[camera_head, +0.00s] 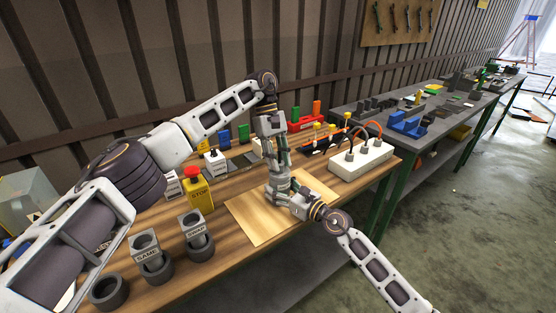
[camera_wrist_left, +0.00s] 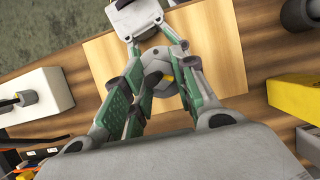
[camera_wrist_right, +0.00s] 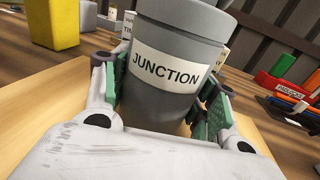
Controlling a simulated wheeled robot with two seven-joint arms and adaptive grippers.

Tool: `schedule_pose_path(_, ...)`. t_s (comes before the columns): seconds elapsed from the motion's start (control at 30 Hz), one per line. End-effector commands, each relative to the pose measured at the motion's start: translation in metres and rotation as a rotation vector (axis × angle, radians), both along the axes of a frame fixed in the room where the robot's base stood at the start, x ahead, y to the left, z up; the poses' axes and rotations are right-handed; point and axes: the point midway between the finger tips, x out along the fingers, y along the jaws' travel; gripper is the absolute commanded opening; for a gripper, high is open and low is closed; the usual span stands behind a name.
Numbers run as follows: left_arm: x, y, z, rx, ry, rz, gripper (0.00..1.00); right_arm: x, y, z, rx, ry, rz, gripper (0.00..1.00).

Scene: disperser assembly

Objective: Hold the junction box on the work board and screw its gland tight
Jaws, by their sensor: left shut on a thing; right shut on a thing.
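The junction box (camera_wrist_right: 168,75) is a grey cylinder labelled JUNCTION, standing upright on the pale work board (camera_head: 245,225). It also shows in the head view (camera_head: 278,184). My right gripper (camera_wrist_right: 160,95) is shut around its side, low over the board; it also shows in the head view (camera_head: 291,196). My left gripper (camera_wrist_left: 158,72) points down from above, shut on a small dark part at the box's top, which I take for the gland (camera_wrist_left: 152,80). The fingers hide most of this part, so its seating cannot be told. In the head view the left gripper (camera_head: 281,165) is right above the box.
A yellow STOP box with red button (camera_head: 198,192) and labelled grey cylinders (camera_head: 195,230) stand left of the board. A white socket block (camera_head: 360,162) with cables is at right. A red bin (camera_head: 306,122) stands behind. The board's front part is clear.

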Motion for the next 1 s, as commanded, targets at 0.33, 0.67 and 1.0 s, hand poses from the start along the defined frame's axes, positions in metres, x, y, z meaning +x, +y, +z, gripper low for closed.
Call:
schedule_pose_path(0.33, 0.001, 0.001, 0.0, 0.001, -0.001, 0.003, 0.49, 0.0, 0.0, 0.0, -0.001, 0.001, 0.001, 0.18)
schedule_pose_path(0.67, 0.001, 0.001, 0.001, 0.0, -0.001, 0.002, 0.49, 0.0, 0.0, 0.0, -0.001, 0.001, 0.001, 0.18)
schedule_pose_path(1.0, 0.006, 0.004, 0.017, 0.001, -0.002, 0.004, 0.49, 0.0, 0.0, 0.0, -0.001, 0.001, 0.001, 0.18)
